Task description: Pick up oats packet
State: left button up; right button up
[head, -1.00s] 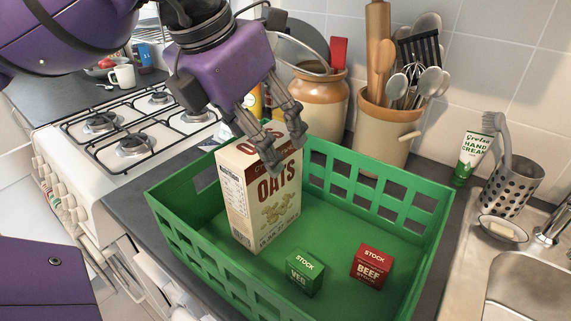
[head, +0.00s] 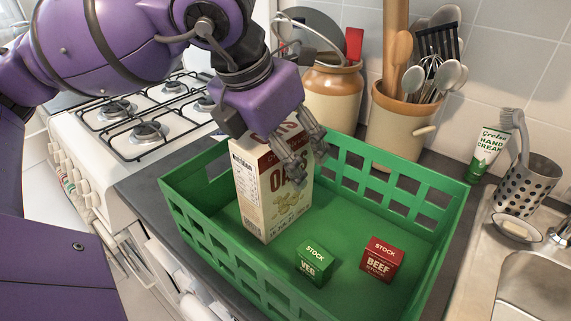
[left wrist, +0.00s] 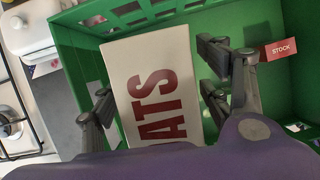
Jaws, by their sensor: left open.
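The oats packet (head: 262,205), a tall cream box with dark red lettering, stands upright in the left part of the green crate (head: 345,285). My left gripper (head: 305,168) is open and comes down over the packet's top, with two fingers showing in front of its lettered face. In the left wrist view, the packet (left wrist: 150,85) lies between the spread fingers of the gripper (left wrist: 155,100), one finger on the left and two on the right. A gap shows on the left side. The third finger is hidden behind the packet in the head view.
A green veg stock box (head: 314,262) and a red beef stock box (head: 379,260) sit on the crate floor, right of the packet. A utensil pot (head: 398,118) and jar (head: 333,92) stand behind the crate. A gas hob (head: 130,120) is left, a sink (head: 535,285) right.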

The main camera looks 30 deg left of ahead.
pick_arm(q)
jog(key=shift+f, duration=0.2)
dwell(0.4)
jog(key=c, duration=1.7)
jog(key=shift+r, duration=0.1)
jog(key=shift+c, duration=0.2)
